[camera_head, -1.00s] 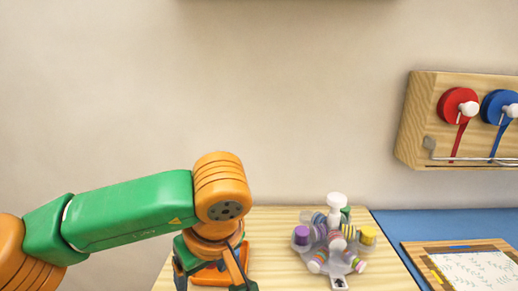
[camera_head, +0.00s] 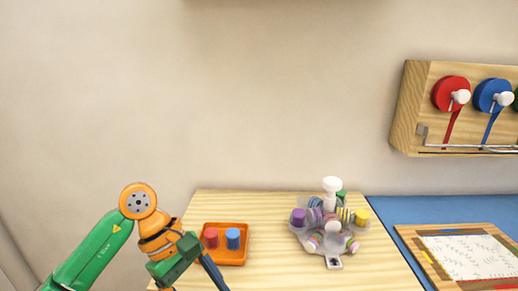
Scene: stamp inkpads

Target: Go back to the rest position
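My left gripper (camera_head: 192,284) is at the lower left, in front of and left of the orange tray. Its dark fingers look spread apart, with nothing seen between them; their tips run to the bottom edge of the picture. The orange tray (camera_head: 225,258) lies on the light wooden table (camera_head: 285,278). A red cylinder (camera_head: 210,237) and a blue cylinder (camera_head: 232,239) stand upright in it, side by side. My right gripper is not in view.
A clear carousel (camera_head: 334,262) with a white knob (camera_head: 332,184) and several coloured stamps stands on the table, right of the tray. A wood-framed sheet (camera_head: 475,257) lies on the blue surface (camera_head: 425,208). A wooden wall rack (camera_head: 408,120) holds red and blue reels.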

